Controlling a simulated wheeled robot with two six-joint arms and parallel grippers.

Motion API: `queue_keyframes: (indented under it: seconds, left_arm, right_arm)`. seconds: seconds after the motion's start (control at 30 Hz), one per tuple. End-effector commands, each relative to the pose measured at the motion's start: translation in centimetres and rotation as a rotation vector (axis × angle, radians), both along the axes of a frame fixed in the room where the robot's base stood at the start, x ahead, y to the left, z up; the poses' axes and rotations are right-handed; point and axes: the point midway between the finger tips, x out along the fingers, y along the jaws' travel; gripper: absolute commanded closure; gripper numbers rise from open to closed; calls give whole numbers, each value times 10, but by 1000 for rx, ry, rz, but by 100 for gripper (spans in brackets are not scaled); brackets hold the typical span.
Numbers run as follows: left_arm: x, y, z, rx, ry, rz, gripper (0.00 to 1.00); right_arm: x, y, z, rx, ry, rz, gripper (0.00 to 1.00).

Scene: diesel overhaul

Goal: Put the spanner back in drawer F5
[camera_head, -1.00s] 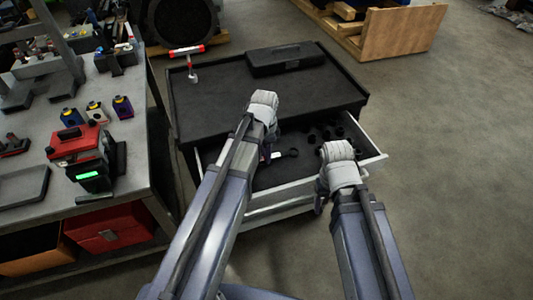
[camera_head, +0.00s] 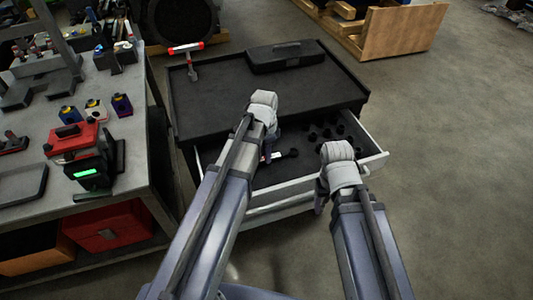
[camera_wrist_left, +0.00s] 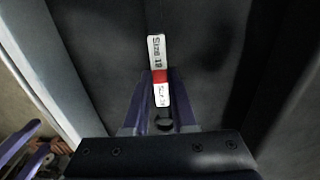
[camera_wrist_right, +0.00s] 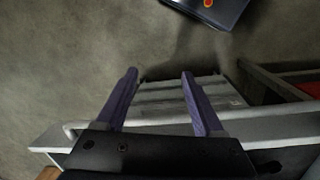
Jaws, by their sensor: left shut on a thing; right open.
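The spanner (camera_head: 292,153) shows in the head view as a dark ring end with a pale tag, inside the open drawer (camera_head: 285,189). My left gripper (camera_head: 267,157) reaches into this drawer and is shut on the spanner. In the left wrist view a white and red tag (camera_wrist_left: 158,70) reading "Size 19" lies between and beyond the fingers, over the dark drawer floor. The drawer's number cannot be read. Whether the spanner touches the floor cannot be told. My right gripper (camera_head: 320,200) is open and empty outside the drawer front, as the right wrist view (camera_wrist_right: 159,76) also shows.
Several dark sockets (camera_head: 325,130) stand in the drawer's right part. The black cabinet top (camera_head: 215,105) bears a dark case (camera_head: 285,57) and a red-and-white tool (camera_head: 188,50). A workbench (camera_head: 133,160) stands close on the left. The floor on the right is clear.

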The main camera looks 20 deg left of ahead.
Motion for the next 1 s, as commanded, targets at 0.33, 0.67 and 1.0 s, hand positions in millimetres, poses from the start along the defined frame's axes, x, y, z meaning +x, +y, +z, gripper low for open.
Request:
queue_keyframes:
  seconds: [0.33,0.67,1.0]
  left_arm:
    - [0,0,-15,0,0,0,100]
    - [0,0,-13,0,0,0,42]
    - [0,0,-12,0,0,0,40]
  right_arm:
    - [0,0,-15,0,0,0,30]
    - [0,0,-13,0,0,0,30]
    - [0,0,-11,0,0,0,30]
